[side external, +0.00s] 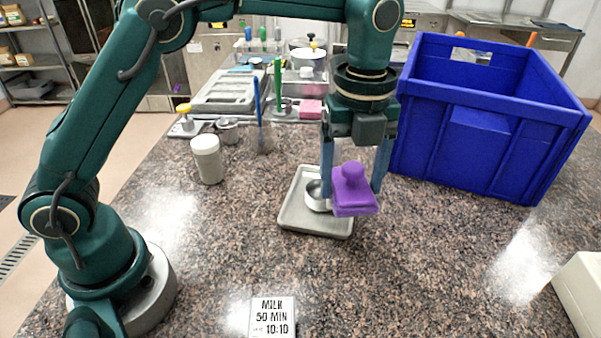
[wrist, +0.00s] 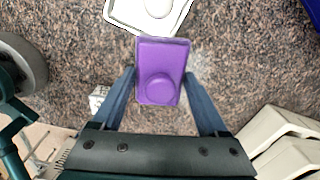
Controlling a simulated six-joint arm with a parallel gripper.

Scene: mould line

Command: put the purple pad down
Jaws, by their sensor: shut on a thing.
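The purple pad (side external: 353,191) is a flat block with a round knob on top. My gripper (side external: 355,190) is shut on it, one blue finger on each side. In the side external view the pad is in front of the right part of a grey tray (side external: 312,229). In the wrist view the pad (wrist: 161,70) is between the fingers of my gripper (wrist: 160,75), just below the pale tray (wrist: 122,12). The pad looks held above the counter, but its exact height is hard to tell. A small metal bowl (side external: 316,196) in the tray is partly hidden by the pad.
A large blue crate (side external: 480,140) stands at the right. A white jar (side external: 207,160) stands left of the tray. A sign card (side external: 272,316) is at the front, and a pale box (side external: 580,290) is at the right edge. The counter (side external: 420,260) right of the tray is clear.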

